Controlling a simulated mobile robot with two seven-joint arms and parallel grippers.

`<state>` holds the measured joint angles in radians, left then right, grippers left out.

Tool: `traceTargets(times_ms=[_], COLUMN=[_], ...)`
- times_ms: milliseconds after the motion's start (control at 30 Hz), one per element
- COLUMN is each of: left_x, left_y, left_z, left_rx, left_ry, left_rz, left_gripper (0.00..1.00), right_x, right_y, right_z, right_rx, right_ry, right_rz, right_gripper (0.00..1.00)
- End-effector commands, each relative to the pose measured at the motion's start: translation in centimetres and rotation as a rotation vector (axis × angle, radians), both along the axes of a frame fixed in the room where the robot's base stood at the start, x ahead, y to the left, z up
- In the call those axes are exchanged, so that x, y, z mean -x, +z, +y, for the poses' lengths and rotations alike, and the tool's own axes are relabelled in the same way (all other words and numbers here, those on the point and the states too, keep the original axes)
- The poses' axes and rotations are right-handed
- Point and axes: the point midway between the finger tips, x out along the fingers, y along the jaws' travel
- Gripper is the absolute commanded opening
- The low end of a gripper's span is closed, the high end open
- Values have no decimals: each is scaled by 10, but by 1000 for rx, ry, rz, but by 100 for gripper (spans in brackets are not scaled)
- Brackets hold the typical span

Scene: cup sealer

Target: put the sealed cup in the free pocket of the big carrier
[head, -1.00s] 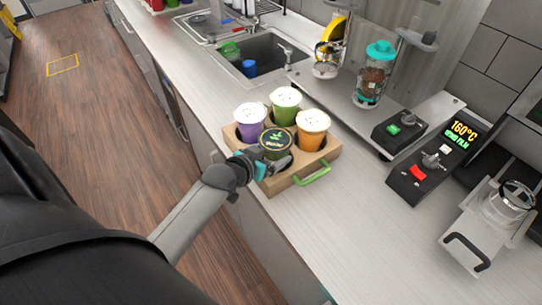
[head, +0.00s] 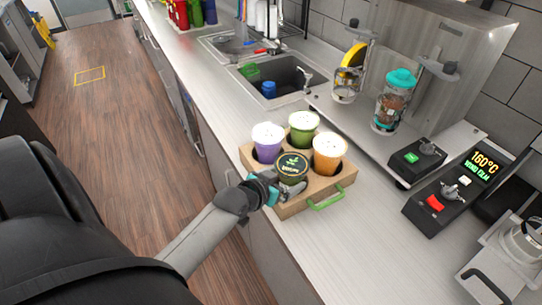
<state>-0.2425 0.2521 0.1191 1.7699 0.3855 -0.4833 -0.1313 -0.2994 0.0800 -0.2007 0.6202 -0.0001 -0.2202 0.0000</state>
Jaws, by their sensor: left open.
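The sealed cup (head: 292,166) has a dark lid with green and gold print. It stands upright in the near pocket of the big cardboard carrier (head: 302,205), which has a green handle (head: 326,197). A purple cup (head: 267,143), a green cup (head: 303,128) and an orange cup (head: 329,153), all with white tops, fill the other pockets. My left gripper (head: 268,188) is open at the near left side of the sealed cup, low by the carrier's edge. Whether its fingertips touch the cup is hard to tell. My right gripper is out of view.
A sink (head: 275,80) lies behind the carrier. A dispenser with a teal lid (head: 396,95) stands at the back right. A control box showing 160°C (head: 450,188) is at the right. The counter in front and right of the carrier is clear.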

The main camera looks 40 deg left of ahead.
Motion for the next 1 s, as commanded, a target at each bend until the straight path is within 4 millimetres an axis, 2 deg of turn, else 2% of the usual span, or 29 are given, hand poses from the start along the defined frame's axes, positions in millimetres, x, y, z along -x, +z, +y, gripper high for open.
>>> traceTargets(times_ms=[400, 600, 800, 1000], left_x=[61, 84, 95, 97], left_y=[33, 46, 52, 54], left_z=[0, 0, 0, 0], left_rx=[-1, 0, 0, 0], left_ry=[0, 0, 0, 0], left_rz=[2, 1, 1, 0], left_gripper=[100, 100, 100, 100], right_x=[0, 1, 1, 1], right_y=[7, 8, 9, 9], right_z=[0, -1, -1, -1], right_rx=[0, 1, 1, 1], right_ry=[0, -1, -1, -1], right_rz=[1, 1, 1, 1], right_gripper=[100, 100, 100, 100])
